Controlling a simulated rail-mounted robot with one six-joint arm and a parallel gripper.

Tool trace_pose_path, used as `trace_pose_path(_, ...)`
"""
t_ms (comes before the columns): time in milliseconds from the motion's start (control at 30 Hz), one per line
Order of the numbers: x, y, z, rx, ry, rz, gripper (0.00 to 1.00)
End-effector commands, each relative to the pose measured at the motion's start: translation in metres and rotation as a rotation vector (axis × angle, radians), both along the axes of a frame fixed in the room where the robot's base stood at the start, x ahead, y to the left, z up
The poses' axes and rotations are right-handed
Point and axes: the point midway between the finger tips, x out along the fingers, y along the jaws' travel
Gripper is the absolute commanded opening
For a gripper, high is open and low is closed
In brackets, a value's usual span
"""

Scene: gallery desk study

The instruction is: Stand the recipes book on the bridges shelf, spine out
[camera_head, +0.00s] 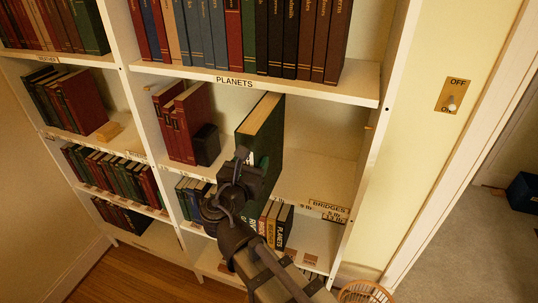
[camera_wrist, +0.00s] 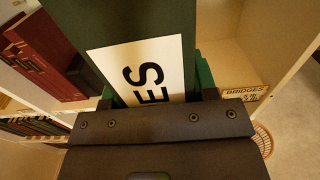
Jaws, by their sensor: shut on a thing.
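My gripper (camera_head: 243,172) is shut on a green book (camera_head: 262,148) with cream page edges at its top. In the wrist view the green book (camera_wrist: 125,18) shows a white label ending in "ES" on the spine, facing my gripper (camera_wrist: 155,100); the rest of the title is hidden. The book is roughly upright at the opening of the shelf labelled BRIDGES (camera_head: 328,205). Its lower end is hidden behind my gripper, so I cannot tell whether it touches the shelf board. In the wrist view the BRIDGES label (camera_wrist: 245,92) is right of the book.
Red books (camera_head: 183,122) stand left on this shelf, with a dark block (camera_head: 206,145) against them. Bare shelf lies right of the green book. The PLANETS shelf (camera_head: 300,88) is close above. Books with white spine labels (camera_head: 275,225) stand below. A wicker basket (camera_head: 365,292) is at lower right.

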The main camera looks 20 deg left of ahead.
Motion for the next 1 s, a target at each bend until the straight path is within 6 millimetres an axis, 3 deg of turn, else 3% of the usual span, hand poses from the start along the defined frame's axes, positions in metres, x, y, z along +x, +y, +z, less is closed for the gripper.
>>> trace_pose_path(300, 0.102, 0.002, 0.001, -0.001, -0.001, -0.005, 0.04)
trace_pose_path(500, 0.147, 0.002, 0.001, -0.001, -0.001, -0.003, 0.04)
trace_pose_path(733, 0.183, 0.002, 0.001, -0.001, -0.001, -0.002, 0.04)
trace_pose_path(800, 0.179, 0.001, -0.019, -0.001, -0.001, 0.0, 0.04)
trace_pose_path(1000, 0.179, 0.001, -0.033, -0.001, -0.001, -0.001, 0.04)
